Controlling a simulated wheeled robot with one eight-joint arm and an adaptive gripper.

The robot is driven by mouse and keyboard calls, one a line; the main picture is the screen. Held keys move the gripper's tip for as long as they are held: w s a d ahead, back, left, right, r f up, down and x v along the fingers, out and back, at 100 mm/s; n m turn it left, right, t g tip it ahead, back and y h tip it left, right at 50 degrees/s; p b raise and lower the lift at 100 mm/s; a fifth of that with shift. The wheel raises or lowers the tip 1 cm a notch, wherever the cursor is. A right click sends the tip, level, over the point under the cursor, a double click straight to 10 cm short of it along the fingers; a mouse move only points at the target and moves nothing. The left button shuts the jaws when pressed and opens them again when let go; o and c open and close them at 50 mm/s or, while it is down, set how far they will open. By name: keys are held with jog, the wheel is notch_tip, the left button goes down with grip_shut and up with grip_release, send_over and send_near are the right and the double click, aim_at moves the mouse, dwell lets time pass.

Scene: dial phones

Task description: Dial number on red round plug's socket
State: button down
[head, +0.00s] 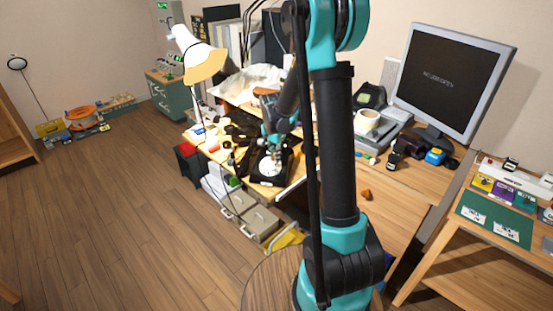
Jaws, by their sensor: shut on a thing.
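A black dial phone (263,186) with a pale round dial (269,168) stands near the front corner of the cluttered desk. My gripper (274,152) points down right at the dial, at its upper edge. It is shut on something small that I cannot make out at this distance. A white strip (518,175) with black plugs on it lies on the right table, beside yellow, purple and green boxes. I cannot make out a red round plug or read any number.
A white lamp (196,55) leans over the left of the desk. A monitor (450,80), a white mug (366,121) and another dark phone (370,95) stand to the right. Cases (250,220) sit below the desk. The floor at left is mostly clear.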

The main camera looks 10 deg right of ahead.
jog(key=shift+w+a+r, duration=0.3)
jog(key=shift+w+a, duration=0.15)
jog(key=shift+w, duration=0.3)
jog(key=shift+w+a+r, duration=0.25)
jog(key=shift+w+a, duration=0.25)
jog(key=shift+w, duration=0.25)
jog(key=shift+w+a+r, duration=0.3)
jog(key=shift+w+a, duration=0.15)
jog(key=shift+w, duration=0.3)
jog(key=shift+f, duration=0.1)
jog(key=shift+w+f, duration=0.2)
jog(key=shift+f, duration=0.25)
jog(key=shift+w+d+f, duration=0.15)
jog(key=shift+w+f, duration=0.05)
jog(key=shift+f, duration=0.2)
jog(key=shift+d, duration=0.15)
jog(key=shift+d, duration=0.5)
jog(key=shift+s+d, duration=0.1)
jog(key=shift+s, duration=0.05)
